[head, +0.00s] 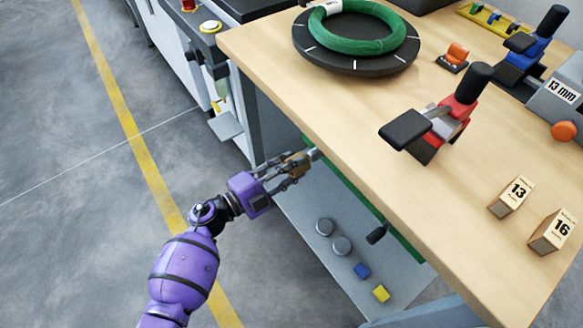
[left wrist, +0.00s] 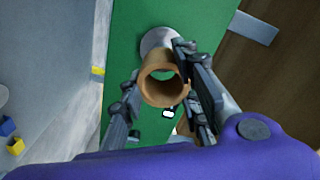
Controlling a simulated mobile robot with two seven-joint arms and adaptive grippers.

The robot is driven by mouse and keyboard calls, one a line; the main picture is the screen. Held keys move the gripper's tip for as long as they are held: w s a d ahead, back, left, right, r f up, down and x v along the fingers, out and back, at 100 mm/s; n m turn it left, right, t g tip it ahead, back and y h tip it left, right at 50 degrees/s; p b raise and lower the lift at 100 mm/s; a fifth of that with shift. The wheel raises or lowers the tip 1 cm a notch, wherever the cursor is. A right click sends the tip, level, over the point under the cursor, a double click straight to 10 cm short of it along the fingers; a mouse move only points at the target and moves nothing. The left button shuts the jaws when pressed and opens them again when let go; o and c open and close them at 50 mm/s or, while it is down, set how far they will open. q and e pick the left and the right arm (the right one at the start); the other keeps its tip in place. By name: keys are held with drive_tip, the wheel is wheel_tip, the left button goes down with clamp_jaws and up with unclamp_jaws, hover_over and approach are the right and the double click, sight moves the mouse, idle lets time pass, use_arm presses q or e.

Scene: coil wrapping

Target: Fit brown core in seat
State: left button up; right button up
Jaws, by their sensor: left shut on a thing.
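The brown core (left wrist: 158,58) is a short hollow tube. In the left wrist view I look into its open near end. My left gripper (head: 293,166) is shut on the core, with fingers on both sides of it. The core also shows in the head view (head: 298,162), below the table's front edge. A grey round metal seat (head: 314,154) lies just past the core's far end. In the left wrist view the seat (left wrist: 156,38) stands on a green panel, directly behind the core. I cannot tell whether core and seat touch. My right gripper is not in view.
The wooden table (head: 300,110) overhangs close beside the gripper. The green panel (left wrist: 140,20) drops below it. A red clamp (head: 440,120) stands on the table.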

sight(310, 159)
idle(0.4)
use_arm(q)
drive_tip(key=shift+d, duration=0.1)
drive_tip(key=shift+w+d, duration=0.25)
drive_tip(key=shift+d, duration=0.05)
drive_tip(key=shift+w+d, duration=0.4)
drive_tip(key=shift+d, duration=0.15)
drive_tip(key=shift+x, duration=0.8)
drive_tip(key=shift+w+d, duration=0.2)
drive_tip(key=shift+d, duration=0.1)
drive_tip(key=shift+w+d, duration=0.4)
drive_tip(key=shift+d, duration=0.05)
drive_tip(key=shift+b+x, duration=0.4)
drive_tip(key=shift+x, duration=0.4)
